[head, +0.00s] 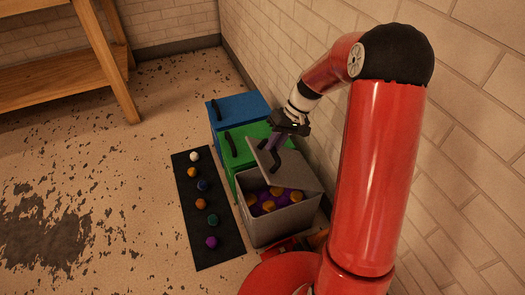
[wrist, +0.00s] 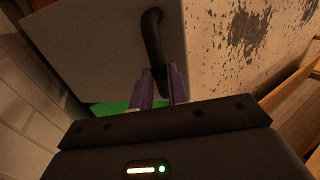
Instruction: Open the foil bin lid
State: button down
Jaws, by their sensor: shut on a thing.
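The foil bin is the grey bin (head: 270,222), nearest me in a row of bins along the wall. Its grey lid (head: 291,166) is tilted up, and purple and orange-gold contents (head: 281,198) show inside. The lid's black handle (head: 274,160) also shows in the wrist view (wrist: 153,35). My gripper (head: 277,143) is at the lid, and its purple fingers (wrist: 163,88) are shut on the lower end of the handle. The lid's underside is partly hidden.
A green bin (head: 241,148) and a blue bin (head: 240,105) with closed lids stand behind the grey bin. A black mat (head: 207,237) with several coloured balls lies to the left. A brick wall is close on the right. A wooden bench (head: 60,68) stands back left, with open floor before it.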

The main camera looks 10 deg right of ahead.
jog(key=w+d+r+p, duration=0.1)
jog(key=d+r, duration=0.1)
jog(key=d, duration=0.5)
jog(key=shift+d+p, duration=0.3)
jog(key=shift+d, duration=0.05)
jog(key=c, duration=1.4)
grip_release()
jog(key=shift+w, duration=0.1)
jog(key=shift+o, duration=0.2)
notch_tip(320, 180, up, 20)
jog(key=p, duration=0.1)
jog(key=shift+a+r, duration=0.1)
